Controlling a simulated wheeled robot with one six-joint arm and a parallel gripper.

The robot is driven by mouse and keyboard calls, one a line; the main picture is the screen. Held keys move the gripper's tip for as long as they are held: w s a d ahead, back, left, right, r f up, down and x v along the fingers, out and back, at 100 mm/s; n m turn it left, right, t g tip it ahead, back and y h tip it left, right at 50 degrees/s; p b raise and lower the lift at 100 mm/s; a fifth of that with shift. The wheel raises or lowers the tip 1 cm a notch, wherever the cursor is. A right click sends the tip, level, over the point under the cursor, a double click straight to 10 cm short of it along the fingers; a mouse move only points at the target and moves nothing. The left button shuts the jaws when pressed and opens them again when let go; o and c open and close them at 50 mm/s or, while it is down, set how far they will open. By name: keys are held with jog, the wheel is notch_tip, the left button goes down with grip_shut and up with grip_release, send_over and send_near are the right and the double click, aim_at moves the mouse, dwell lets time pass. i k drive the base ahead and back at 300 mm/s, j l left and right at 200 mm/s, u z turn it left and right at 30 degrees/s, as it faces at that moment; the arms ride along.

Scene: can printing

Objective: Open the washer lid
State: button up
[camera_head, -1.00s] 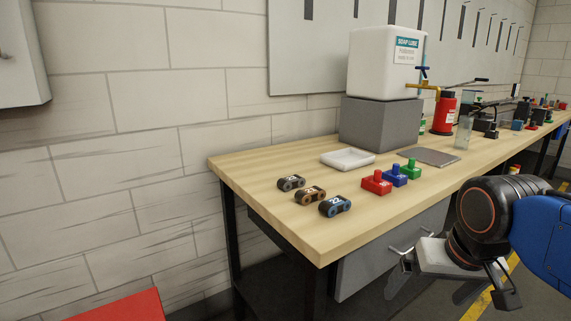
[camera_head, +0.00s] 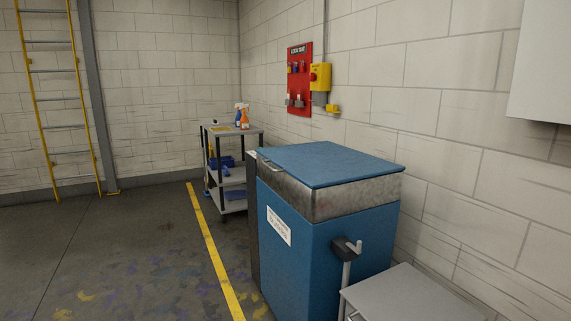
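The washer (camera_head: 325,245) is a blue box-shaped cabinet standing against the right-hand wall. It has a worn grey metal band (camera_head: 350,200) round its upper part and a white label on its front. Its flat blue lid (camera_head: 325,164) lies down level on top and looks shut. A small light handle (camera_head: 271,165) shows at the lid's left front edge. My gripper is not in this view.
A grey flat-topped stand (camera_head: 410,295) is close to the washer at the lower right, near a dark box with a lever (camera_head: 347,249). A grey cart (camera_head: 232,165) with spray bottles stands behind. Open floor lies left of the yellow line (camera_head: 213,250).

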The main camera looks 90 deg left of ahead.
aim_at(316, 165)
jog(key=u, duration=3.05)
